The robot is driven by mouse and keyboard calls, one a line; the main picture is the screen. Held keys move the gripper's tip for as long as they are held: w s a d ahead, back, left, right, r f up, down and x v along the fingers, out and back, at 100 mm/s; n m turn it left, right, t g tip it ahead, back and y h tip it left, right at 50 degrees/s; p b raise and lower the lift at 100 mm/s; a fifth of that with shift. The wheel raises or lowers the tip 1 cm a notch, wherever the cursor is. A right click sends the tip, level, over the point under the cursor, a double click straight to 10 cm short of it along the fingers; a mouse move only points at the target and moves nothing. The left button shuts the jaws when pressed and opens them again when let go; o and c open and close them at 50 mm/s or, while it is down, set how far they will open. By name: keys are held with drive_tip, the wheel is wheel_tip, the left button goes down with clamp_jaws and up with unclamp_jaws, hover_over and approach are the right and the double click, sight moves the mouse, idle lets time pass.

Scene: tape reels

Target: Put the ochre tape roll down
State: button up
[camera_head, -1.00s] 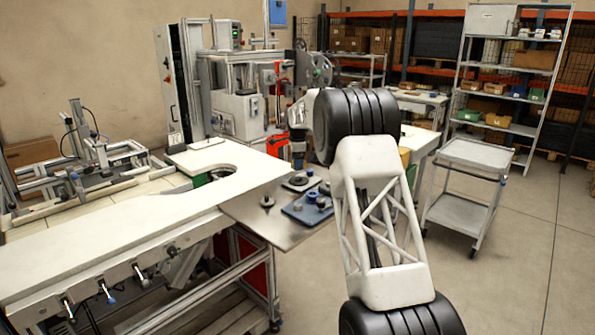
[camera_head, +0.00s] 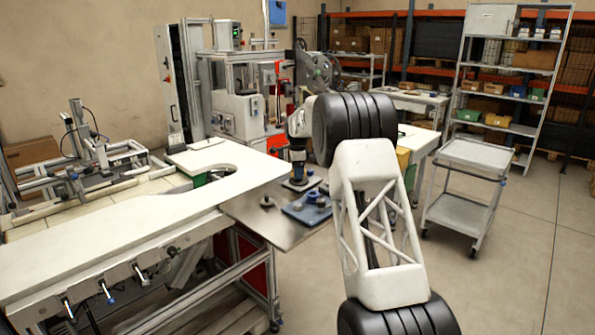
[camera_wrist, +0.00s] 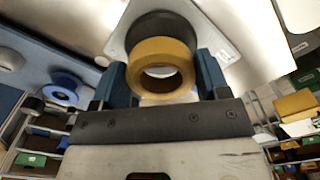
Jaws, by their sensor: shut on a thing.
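The ochre tape roll (camera_wrist: 163,50) sits between the two blue fingers of my gripper (camera_wrist: 164,78) in the wrist view, which are shut on it. Just beyond the roll is a dark round piece (camera_wrist: 158,24) on a light grey plate (camera_wrist: 204,14); I cannot tell whether the roll touches it. In the head view my gripper (camera_head: 298,178) points down, low over the far part of the metal table, and the roll cannot be made out there.
A blue tray (camera_head: 306,212) with blue round pieces stands close by on the metal table (camera_head: 245,208). A small dark round piece (camera_head: 266,202) lies to its left. The wrist view shows a blue roll (camera_wrist: 66,82) and a white roll (camera_wrist: 10,58) at the left.

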drive_tip(key=shift+f, duration=0.5)
drive_tip(key=o, duration=0.9)
drive_tip(key=shift+r, duration=0.15)
wheel_tip(320, 180, up, 13)
idle(0.9)
